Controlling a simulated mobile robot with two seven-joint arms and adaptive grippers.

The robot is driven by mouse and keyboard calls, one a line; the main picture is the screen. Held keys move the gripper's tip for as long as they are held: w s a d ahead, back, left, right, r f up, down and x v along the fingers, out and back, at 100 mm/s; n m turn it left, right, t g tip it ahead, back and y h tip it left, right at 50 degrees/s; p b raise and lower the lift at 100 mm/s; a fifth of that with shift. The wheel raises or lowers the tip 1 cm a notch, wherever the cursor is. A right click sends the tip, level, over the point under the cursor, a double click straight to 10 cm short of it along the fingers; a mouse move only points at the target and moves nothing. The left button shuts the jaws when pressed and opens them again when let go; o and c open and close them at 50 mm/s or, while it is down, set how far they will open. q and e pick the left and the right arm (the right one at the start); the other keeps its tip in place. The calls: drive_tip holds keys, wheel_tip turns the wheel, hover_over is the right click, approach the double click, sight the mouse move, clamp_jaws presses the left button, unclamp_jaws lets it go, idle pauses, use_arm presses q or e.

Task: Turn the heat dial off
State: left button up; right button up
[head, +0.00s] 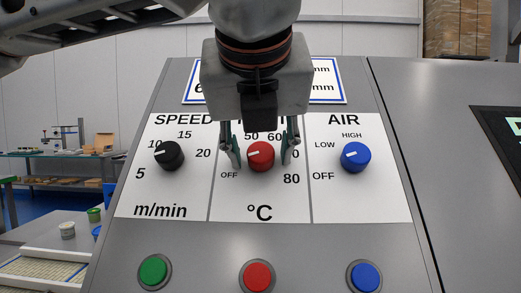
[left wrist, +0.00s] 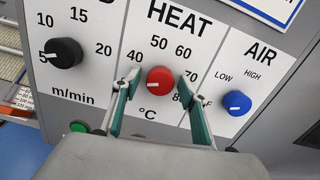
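The red heat dial (head: 261,156) sits on the middle white panel, under the HEAT label. Its white mark points left and slightly down, above the OFF print. The left wrist view also shows the dial (left wrist: 160,80) with its mark toward the left, near 40. My left gripper (head: 261,163) is in front of the panel, with one finger on each side of the dial. Its fingers are spread, with a visible gap to the dial on each side. In the head view the gripper hides most of the HEAT label and some scale numbers. My right gripper is not in view.
A black speed dial (head: 169,155) is left of the heat dial and a blue air dial (head: 356,157) is right. Below are green (head: 152,270), red (head: 257,276) and blue (head: 364,276) push buttons. A dark screen (head: 508,135) is at the right edge.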

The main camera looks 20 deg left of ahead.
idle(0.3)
use_arm(q)
drive_tip(key=v, duration=1.2)
